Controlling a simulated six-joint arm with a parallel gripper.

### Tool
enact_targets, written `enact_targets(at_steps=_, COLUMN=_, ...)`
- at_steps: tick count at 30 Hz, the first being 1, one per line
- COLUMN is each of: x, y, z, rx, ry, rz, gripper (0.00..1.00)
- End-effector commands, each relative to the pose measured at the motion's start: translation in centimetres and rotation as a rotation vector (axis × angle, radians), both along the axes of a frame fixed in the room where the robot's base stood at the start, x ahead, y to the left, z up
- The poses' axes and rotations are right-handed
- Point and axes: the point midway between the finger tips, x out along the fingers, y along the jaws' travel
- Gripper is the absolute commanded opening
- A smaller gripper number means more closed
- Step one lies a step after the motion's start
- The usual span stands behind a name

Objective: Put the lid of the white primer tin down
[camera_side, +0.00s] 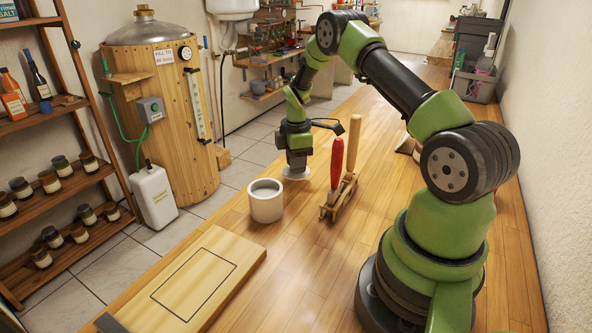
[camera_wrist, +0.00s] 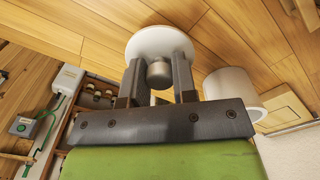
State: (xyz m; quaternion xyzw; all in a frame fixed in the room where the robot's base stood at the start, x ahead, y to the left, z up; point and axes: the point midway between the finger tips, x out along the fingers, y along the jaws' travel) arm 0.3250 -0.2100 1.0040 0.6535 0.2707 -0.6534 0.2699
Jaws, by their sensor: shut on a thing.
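The white primer tin (camera_side: 266,207) stands upright and open on the wooden bench, left of my gripper (camera_side: 296,168) in the side view. It also shows in the wrist view (camera_wrist: 236,86). My gripper is shut on the dark knob of the white lid (camera_side: 296,175). In the wrist view both fingers (camera_wrist: 158,75) flank the knob, and the lid's round disc (camera_wrist: 150,42) lies beyond them. The lid is apart from the tin, flat and low over the bench behind it. I cannot tell whether it touches the bench.
A pale board (camera_side: 228,252) with a dark outlined rectangle (camera_side: 195,282) lies bare at the front left. A small wooden rack (camera_side: 330,211) holds a red-handled tool (camera_side: 337,163) and a wood-handled tool (camera_side: 353,147), just right of the tin.

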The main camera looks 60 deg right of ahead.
Motion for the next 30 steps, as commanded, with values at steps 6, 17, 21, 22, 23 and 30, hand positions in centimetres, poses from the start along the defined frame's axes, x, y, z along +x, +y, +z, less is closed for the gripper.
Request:
enact_targets(at_steps=6, x=0.0, y=0.0, z=-2.3, rx=-0.001, ry=0.001, rz=0.001, gripper=0.03)
enact_targets(at_steps=17, x=0.0, y=0.0, z=-2.6, rx=0.000, ry=0.000, rz=0.001, gripper=0.03)
enact_targets(at_steps=21, x=0.0, y=0.0, z=-2.6, rx=0.000, ry=0.000, rz=0.001, gripper=0.52)
enact_targets(at_steps=22, x=0.0, y=0.0, z=-2.6, rx=0.000, ry=0.000, rz=0.001, gripper=0.52)
enact_targets(at_steps=23, x=0.0, y=0.0, z=-2.6, rx=0.000, ry=0.000, rz=0.001, gripper=0.52)
enact_targets(at_steps=30, x=0.0, y=0.0, z=-2.3, rx=-0.001, ry=-0.001, rz=0.001, gripper=0.52)
